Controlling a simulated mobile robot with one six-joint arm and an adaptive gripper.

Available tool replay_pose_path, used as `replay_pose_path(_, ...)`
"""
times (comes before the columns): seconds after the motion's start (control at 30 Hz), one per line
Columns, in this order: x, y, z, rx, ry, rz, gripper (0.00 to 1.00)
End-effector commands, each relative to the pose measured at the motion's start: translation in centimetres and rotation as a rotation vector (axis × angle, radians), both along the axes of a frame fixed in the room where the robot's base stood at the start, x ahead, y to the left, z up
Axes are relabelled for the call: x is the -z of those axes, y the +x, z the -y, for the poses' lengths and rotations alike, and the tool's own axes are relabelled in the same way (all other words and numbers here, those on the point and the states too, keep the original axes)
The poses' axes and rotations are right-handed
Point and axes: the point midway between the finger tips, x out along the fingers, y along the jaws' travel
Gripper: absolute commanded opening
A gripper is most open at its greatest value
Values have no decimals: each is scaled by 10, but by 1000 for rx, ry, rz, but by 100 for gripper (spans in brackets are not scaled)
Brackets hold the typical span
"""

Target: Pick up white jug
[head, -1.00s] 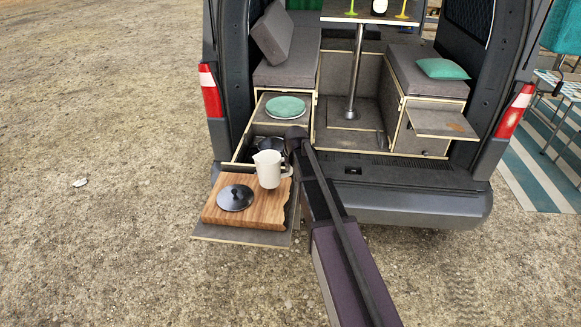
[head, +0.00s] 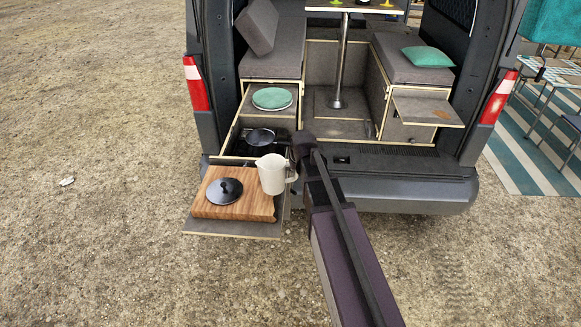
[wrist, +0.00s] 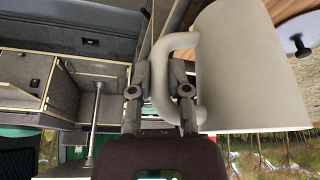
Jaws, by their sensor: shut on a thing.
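The white jug (head: 271,174) is upright in the head view, in front of the right part of the wooden board (head: 240,209). In the wrist view the jug (wrist: 245,70) fills the right side, with its handle towards my gripper. My gripper (wrist: 163,85) is shut on the jug's handle, a finger on each side of it. In the head view my gripper (head: 296,165) is at the jug's right side, mostly hidden by my arm. I cannot tell for sure whether the jug's base is clear of the board.
A black lid (head: 224,191) lies on the board. A dark pan (head: 261,137) sits in the drawer behind the jug. A green plate (head: 272,98) lies further back. The van's bumper (head: 400,190) is to the right; open gravel lies in front and left.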

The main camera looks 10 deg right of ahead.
Motion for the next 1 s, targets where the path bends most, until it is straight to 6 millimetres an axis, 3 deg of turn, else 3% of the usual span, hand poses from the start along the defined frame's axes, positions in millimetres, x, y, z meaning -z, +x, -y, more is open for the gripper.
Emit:
replay_pose_path(0.5,-4,-40,16,1,2,1,0)
replay_pose_path(1.0,-6,-54,23,1,1,1,0)
